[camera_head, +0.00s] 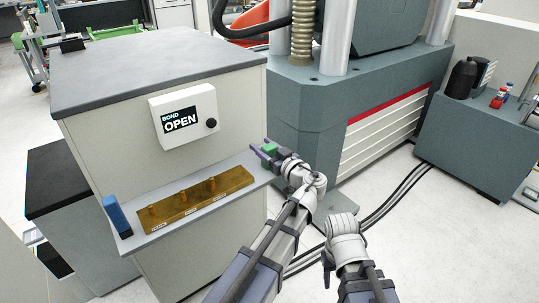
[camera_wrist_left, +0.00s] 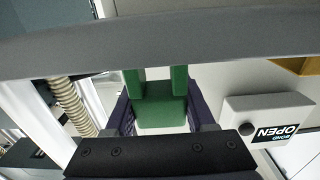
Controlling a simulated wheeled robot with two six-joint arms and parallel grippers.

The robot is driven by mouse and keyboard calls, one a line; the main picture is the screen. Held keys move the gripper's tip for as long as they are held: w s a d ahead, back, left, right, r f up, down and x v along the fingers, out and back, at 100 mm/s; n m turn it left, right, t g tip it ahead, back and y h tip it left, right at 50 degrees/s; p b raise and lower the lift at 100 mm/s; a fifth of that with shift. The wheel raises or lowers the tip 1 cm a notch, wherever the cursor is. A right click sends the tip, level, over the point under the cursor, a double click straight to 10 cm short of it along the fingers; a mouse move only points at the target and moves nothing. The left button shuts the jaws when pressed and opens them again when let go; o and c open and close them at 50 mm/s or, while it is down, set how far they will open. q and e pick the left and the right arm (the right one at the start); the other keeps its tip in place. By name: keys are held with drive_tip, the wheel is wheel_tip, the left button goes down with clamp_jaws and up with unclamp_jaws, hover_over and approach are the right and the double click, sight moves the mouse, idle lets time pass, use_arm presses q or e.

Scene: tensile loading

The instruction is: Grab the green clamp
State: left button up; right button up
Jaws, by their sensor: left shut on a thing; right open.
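The green clamp (camera_head: 269,149) is between the purple fingers of my left gripper (camera_head: 262,147), just off the right end of the grey shelf. In the left wrist view, the green clamp (camera_wrist_left: 161,108) fills the space between the two purple fingers of my left gripper (camera_wrist_left: 160,100), which is shut on it. Two green prongs stick out from its block. My right gripper (camera_head: 327,264) is low in the head view, well apart from the clamp; its fingers are mostly hidden.
A grey shelf (camera_head: 155,237) on the cabinet holds a brass-coloured block (camera_head: 195,197) and a blue block (camera_head: 117,216). A white box reading "BOND OPEN" (camera_head: 184,117) is above. The large testing machine (camera_head: 300,115) stands behind the left gripper. Black cables (camera_head: 395,197) cross the floor.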

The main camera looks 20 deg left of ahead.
use_arm(q)
clamp_jaws()
drive_tip(key=shift+r, duration=0.1)
wheel_tip(320, 180, up, 10)
drive_tip(key=p, duration=1)
drive_tip(key=shift+s+d, duration=0.1)
